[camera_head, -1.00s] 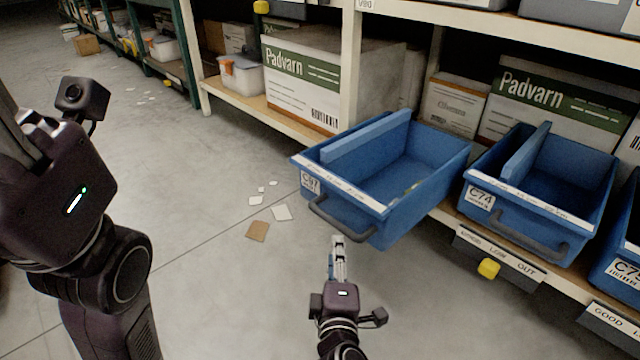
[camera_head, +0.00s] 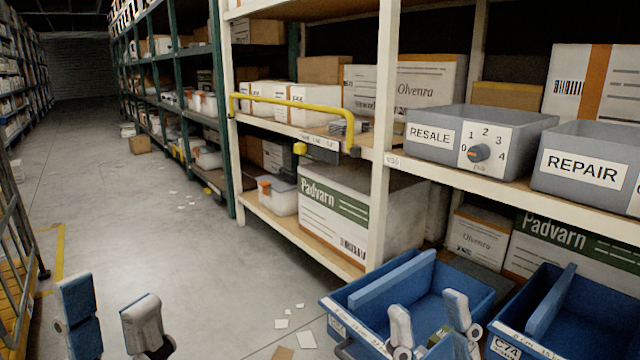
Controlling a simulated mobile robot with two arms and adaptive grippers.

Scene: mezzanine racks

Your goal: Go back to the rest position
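My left gripper (camera_head: 112,318) is at the bottom left, over bare floor. Its two fingers point up and stand apart, with nothing between them. My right gripper (camera_head: 429,322) is at the bottom, in front of part of a blue bin (camera_head: 366,304) that sticks out from the low shelf. Its fingers are also apart. A small greenish thing shows behind and between them, seemingly inside the bin; I cannot tell what it is. The rest of both arms lies below the picture.
A second blue bin (camera_head: 575,310) stands to the right. Above are grey bins marked RESALE (camera_head: 430,160) and REPAIR (camera_head: 583,195). A yellow rail (camera_head: 290,102) juts from the rack. Paper scraps lie on the floor; the aisle at left is open.

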